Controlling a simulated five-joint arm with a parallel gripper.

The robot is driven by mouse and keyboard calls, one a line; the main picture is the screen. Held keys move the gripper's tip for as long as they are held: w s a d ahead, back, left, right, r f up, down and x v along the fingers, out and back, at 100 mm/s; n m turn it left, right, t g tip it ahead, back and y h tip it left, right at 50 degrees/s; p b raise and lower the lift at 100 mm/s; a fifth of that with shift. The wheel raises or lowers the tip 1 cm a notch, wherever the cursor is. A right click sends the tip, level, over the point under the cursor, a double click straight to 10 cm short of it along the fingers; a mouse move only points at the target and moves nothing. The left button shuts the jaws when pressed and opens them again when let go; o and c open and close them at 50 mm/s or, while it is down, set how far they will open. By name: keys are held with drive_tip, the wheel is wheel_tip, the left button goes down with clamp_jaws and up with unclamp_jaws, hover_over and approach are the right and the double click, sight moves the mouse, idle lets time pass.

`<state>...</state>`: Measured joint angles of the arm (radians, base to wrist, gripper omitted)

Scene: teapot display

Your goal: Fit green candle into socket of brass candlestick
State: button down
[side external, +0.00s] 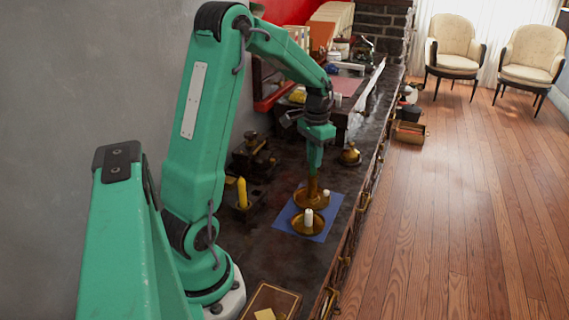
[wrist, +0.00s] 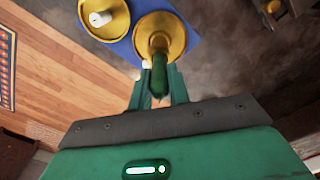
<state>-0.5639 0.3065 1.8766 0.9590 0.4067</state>
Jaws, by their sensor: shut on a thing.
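The green candle (wrist: 159,78) is held between the two fingers of my gripper (wrist: 158,70), which is shut on it. In the wrist view its far end overlaps the middle of the brass candlestick (wrist: 172,28). I cannot tell whether that end is inside the socket or just above it. In the side view my gripper (side external: 314,166) points down directly over the upright stem of the brass candlestick (side external: 312,188). The fingers hide the candle there.
A second brass dish (side external: 296,226) with a white candle (side external: 308,217) stands close in front, on the same blue mat (side external: 331,212). A small white piece (side external: 326,193) is beside the candlestick. A yellow candle (side external: 242,192) stands left; a brass bell (side external: 350,155) stands right, near the edge.

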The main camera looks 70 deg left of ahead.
drive_tip(key=shift+f, duration=0.15)
drive_tip(key=c, duration=1.3)
unclamp_jaws()
wheel_tip(320, 180, up, 12)
drive_tip(key=shift+r, duration=0.2)
drive_tip(key=shift+d, duration=0.1)
drive_tip(key=shift+s+d+f+m+t, duration=0.2)
drive_tip(key=shift+s+d+t, duration=0.75)
drive_tip(key=shift+s+d, duration=2.05)
drive_tip(key=shift+s+d+r+m+t, duration=0.1)
drive_tip(key=shift+s+d+m+t, duration=0.7)
drive_tip(key=shift+d, duration=3.7)
drive_tip(key=shift+s+d+f+n+t, duration=0.15)
drive_tip(key=shift+s+d+t, duration=0.9)
drive_tip(key=shift+s+d, duration=2.3)
